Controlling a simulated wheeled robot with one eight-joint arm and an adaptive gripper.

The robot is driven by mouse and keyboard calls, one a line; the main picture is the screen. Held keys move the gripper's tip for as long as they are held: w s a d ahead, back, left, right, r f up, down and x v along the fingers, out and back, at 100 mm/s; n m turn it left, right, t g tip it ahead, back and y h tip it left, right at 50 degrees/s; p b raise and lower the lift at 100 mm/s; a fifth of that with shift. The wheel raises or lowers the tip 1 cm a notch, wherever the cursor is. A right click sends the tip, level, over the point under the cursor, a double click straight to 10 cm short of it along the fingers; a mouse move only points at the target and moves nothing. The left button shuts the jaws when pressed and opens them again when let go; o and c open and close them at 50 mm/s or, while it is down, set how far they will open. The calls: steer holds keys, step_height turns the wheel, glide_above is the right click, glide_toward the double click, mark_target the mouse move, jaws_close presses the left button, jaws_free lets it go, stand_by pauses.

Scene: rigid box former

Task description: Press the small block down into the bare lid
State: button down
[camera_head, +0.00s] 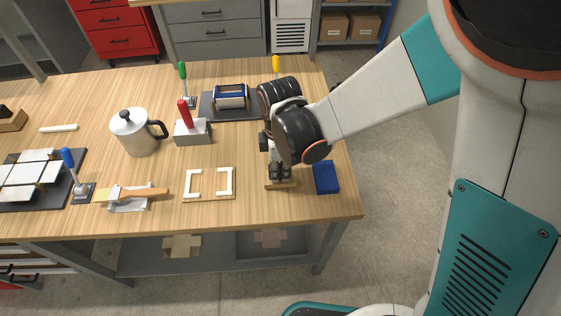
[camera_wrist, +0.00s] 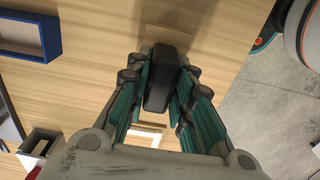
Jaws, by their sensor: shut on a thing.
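My gripper (camera_wrist: 162,85) is shut on a small dark block (camera_wrist: 160,78), seen between its green-padded fingers in the wrist view. In the head view, my gripper (camera_head: 279,173) points down near the bench's front right. A light-brown, wood-coloured piece (camera_head: 290,185), perhaps the bare lid, lies just under the fingertips. A brown piece (camera_wrist: 165,36) also shows beyond the block in the wrist view. The fingers hide much of the piece, and I cannot tell whether the block touches it or is inside it.
A blue box (camera_head: 326,177) stands close to the right. A board with white brackets (camera_head: 209,184) lies to the left. A red-handled grey block (camera_head: 193,132), a metal pot (camera_head: 133,134) and a dark former with a blue-white box (camera_head: 231,97) stand farther back.

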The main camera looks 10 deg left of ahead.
steer(key=shift+r+p, duration=3.2)
steer(key=shift+r, duration=1.7)
